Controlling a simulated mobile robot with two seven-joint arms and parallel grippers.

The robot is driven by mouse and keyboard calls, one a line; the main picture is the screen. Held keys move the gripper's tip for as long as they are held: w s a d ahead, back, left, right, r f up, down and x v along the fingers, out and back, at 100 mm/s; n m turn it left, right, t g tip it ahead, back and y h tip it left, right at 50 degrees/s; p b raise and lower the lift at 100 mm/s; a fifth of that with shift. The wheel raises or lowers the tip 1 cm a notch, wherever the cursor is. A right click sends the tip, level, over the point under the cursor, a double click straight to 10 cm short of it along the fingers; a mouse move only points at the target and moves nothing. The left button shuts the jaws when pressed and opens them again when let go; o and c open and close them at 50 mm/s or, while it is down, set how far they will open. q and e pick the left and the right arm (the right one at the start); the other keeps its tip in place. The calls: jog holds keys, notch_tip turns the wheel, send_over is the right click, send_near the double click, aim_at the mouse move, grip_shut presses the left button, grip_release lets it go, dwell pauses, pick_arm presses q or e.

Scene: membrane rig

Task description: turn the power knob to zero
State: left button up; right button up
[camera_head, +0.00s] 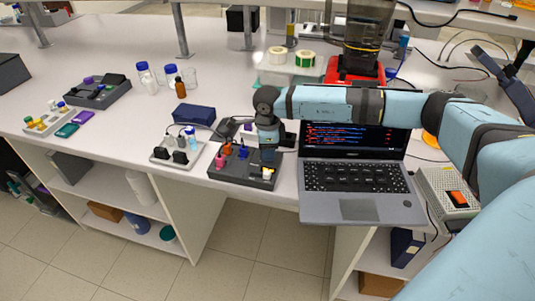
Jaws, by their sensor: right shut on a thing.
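My right arm reaches in from the right, above the laptop. Its gripper (267,156) points down at the right part of a dark grey block (243,180) at the bench's front edge. The fingers are shut on a small item there, which the gripper itself largely hides. Pink, orange and blue small pieces stand in the block beside it. I cannot make out a power knob or its setting. A beige box (446,192) with an orange-red switch stands right of the laptop. My left gripper is not in view.
An open laptop (358,178) stands close to the right of the block. A white tray with dark pieces (178,153) and a dark blue box (194,115) lie to its left. Bottles (180,87) and racks stand farther left.

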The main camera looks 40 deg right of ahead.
jog(key=shift+f+n+b, duration=0.2)
jog(key=shift+n+b, duration=0.4)
jog(key=shift+n, duration=0.4)
jog(key=shift+n+b, duration=0.65)
jog(key=shift+n, duration=0.25)
jog(key=n+b, duration=0.1)
jog(key=n, duration=0.1)
jog(key=shift+n+b, duration=0.3)
jog(key=shift+r+n+b, duration=0.1)
jog(key=shift+n+b, duration=0.5)
jog(key=shift+n, duration=0.4)
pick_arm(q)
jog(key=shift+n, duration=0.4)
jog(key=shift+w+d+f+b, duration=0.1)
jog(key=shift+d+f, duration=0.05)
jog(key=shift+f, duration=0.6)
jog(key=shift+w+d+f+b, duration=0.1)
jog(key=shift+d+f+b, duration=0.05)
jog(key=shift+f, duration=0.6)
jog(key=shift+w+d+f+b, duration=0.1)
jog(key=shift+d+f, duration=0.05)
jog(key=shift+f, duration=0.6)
pick_arm(e)
jog(key=shift+n, duration=0.7)
jog(key=shift+r, duration=0.1)
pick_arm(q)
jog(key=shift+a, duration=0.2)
pick_arm(e)
jog(key=o, duration=0.9)
